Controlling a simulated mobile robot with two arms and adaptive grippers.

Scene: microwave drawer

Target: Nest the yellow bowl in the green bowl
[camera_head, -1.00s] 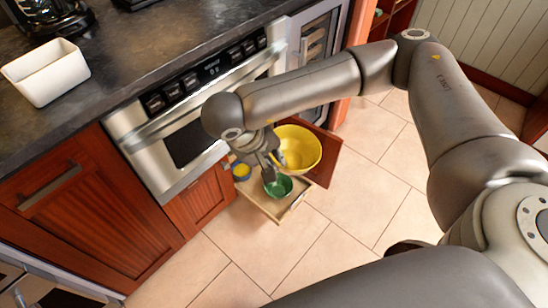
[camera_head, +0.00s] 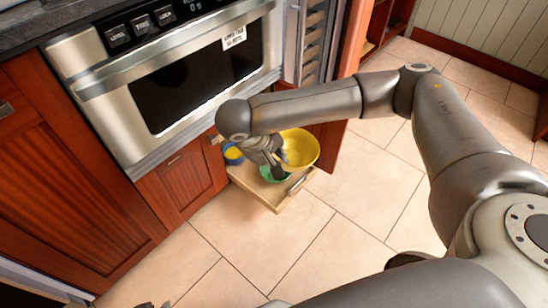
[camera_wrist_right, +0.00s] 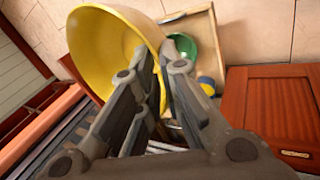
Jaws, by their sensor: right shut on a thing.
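The yellow bowl (camera_head: 303,147) is in my right gripper (camera_head: 278,172), which is shut on its rim. The bowl is tilted and hangs above the right side of the pulled-out drawer (camera_head: 262,193). The green bowl (camera_head: 266,175) sits in that drawer, partly hidden by the gripper. In the right wrist view, the fingers of the right gripper (camera_wrist_right: 157,58) grip the wall of the yellow bowl (camera_wrist_right: 105,42); the green bowl (camera_wrist_right: 184,44) shows just beyond the fingertips, apart from it. My left gripper is not in view.
A blue and yellow container (camera_head: 233,154) stands at the drawer's back left. The built-in microwave (camera_head: 195,85) is above and left of the drawer. An open cabinet door (camera_head: 328,140) is close behind the yellow bowl. The tiled floor (camera_head: 300,235) in front is clear.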

